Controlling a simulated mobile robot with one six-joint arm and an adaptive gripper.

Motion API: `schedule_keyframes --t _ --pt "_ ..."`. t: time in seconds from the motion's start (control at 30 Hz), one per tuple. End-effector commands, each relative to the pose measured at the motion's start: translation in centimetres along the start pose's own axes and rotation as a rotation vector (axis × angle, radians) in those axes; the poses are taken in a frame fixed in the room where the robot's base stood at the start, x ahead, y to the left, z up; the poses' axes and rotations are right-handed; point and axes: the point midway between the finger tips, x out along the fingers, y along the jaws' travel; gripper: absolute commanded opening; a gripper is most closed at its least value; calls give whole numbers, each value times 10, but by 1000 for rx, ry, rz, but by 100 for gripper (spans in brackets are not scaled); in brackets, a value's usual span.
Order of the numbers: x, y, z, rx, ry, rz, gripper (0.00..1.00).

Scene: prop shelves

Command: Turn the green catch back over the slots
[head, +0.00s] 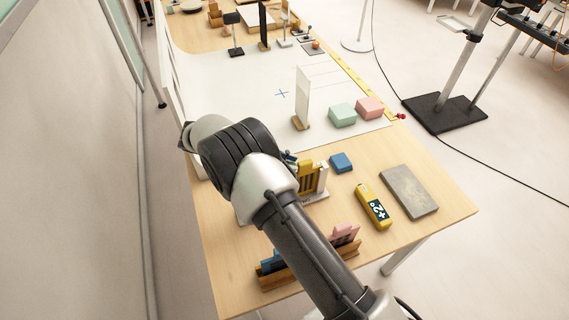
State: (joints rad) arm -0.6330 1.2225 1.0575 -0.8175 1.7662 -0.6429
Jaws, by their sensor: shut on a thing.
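A yellow slotted piece (308,182) with dark slots stands on the near part of the wooden table, just right of my arm. A pale upright post (322,175) stands at its right end. My arm covers the left side of this fixture. I cannot make out the green catch; it is hidden or too small to tell. A small dark part shows at the fixture's upper left, too small to identify. My gripper is hidden behind my own arm, so its contact with the fixture cannot be seen.
A blue block (341,162), a yellow labelled case (373,206) and a grey slab (409,191) lie to the right. A wooden rack (281,279) is nearer. Green (342,115) and pink (370,107) blocks and a white upright panel (302,97) stand behind.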

Motion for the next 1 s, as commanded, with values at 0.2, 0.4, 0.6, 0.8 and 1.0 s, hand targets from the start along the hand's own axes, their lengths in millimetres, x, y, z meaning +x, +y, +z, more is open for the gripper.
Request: schedule_keyframes --t 0.2,0.4,0.6,0.8,1.0 --pt "0 0 0 0 -2 -1 33" --pt "0 0 0 0 -1 0 41" --pt "0 0 0 0 0 0 41" --pt "-16 1 0 3 1 3 41" --pt "-47 0 -1 2 2 3 41"
